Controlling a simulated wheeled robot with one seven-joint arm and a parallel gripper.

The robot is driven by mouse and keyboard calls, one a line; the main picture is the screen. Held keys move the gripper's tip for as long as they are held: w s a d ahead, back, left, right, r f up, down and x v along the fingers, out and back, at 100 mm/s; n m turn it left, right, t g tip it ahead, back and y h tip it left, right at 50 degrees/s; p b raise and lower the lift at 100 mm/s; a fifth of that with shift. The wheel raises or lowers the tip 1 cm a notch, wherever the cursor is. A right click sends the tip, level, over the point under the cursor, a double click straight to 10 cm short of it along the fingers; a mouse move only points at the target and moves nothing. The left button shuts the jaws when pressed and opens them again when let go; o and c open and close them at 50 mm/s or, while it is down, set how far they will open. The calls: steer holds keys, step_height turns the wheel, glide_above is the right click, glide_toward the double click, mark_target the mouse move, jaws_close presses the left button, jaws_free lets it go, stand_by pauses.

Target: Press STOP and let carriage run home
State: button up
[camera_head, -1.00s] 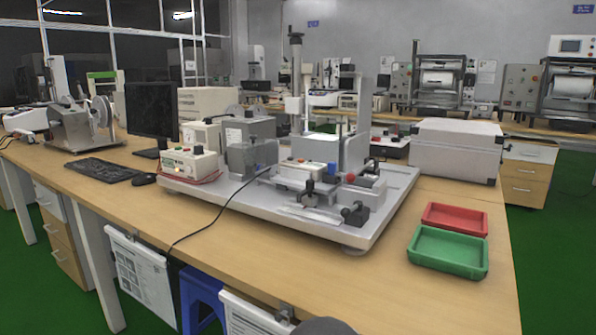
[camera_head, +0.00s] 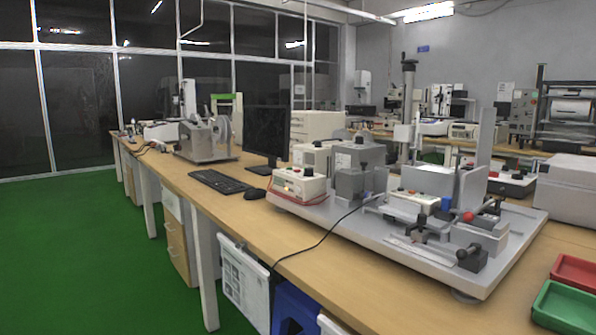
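The test machine stands on a light grey base plate (camera_head: 350,222) on the wooden bench, right of centre. A cream control box (camera_head: 299,184) with a red button on top and a dial sits at the plate's left end. A second small box (camera_head: 414,202) with small coloured buttons sits near the plate's middle, with a blue part at its right. A red ball knob (camera_head: 468,216) is right of it. A carriage cannot be told apart from the other metal blocks. No STOP lettering is readable. My gripper is not in view.
The long bench (camera_head: 262,230) has a keyboard (camera_head: 219,181), mouse (camera_head: 254,194) and dark monitor (camera_head: 266,133) left of the machine. A black cable hangs over the front edge. Green (camera_head: 571,306) and red (camera_head: 578,271) trays lie at the right. Open green floor (camera_head: 75,240) is at the left.

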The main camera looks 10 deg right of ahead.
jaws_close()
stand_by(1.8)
